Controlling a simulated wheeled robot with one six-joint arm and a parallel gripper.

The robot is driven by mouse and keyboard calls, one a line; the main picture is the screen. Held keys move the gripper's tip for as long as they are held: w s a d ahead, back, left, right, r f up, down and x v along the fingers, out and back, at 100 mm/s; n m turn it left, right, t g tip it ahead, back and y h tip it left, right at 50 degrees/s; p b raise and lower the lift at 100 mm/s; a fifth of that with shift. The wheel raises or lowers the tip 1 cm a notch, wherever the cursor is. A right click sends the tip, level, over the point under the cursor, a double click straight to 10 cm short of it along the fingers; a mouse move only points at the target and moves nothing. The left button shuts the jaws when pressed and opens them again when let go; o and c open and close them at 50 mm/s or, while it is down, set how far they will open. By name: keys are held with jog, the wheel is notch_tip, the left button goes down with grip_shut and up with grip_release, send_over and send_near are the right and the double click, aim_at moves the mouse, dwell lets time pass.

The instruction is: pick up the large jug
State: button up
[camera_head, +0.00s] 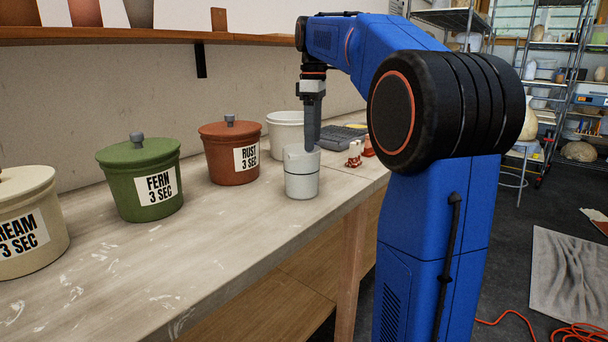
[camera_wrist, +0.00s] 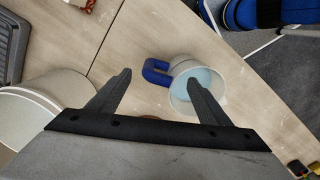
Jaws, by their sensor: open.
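A pale jug (camera_head: 302,180) stands upright on the worktable near its front edge in the head view. The wrist view shows the jug (camera_wrist: 181,98) from above, with a blue handle (camera_wrist: 152,70) on its left side and a pale blue inside. My gripper (camera_head: 312,147) points down at the jug's rim in the head view. In the wrist view my gripper (camera_wrist: 159,77) is open, its left finger left of the handle and its right finger overlapping the jug's opening. I cannot tell whether the fingers touch the jug.
A white bucket (camera_head: 285,131) stands behind the jug. Lidded pots in rust (camera_head: 224,167), green (camera_head: 117,188) and cream (camera_head: 28,250) line the table to the left. A grey tray (camera_head: 342,136) and small red-and-white items (camera_head: 354,155) lie behind to the right.

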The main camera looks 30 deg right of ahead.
jog(key=shift+s+f, duration=0.1)
jog(key=shift+f, duration=4.7)
jog(key=c, duration=1.8)
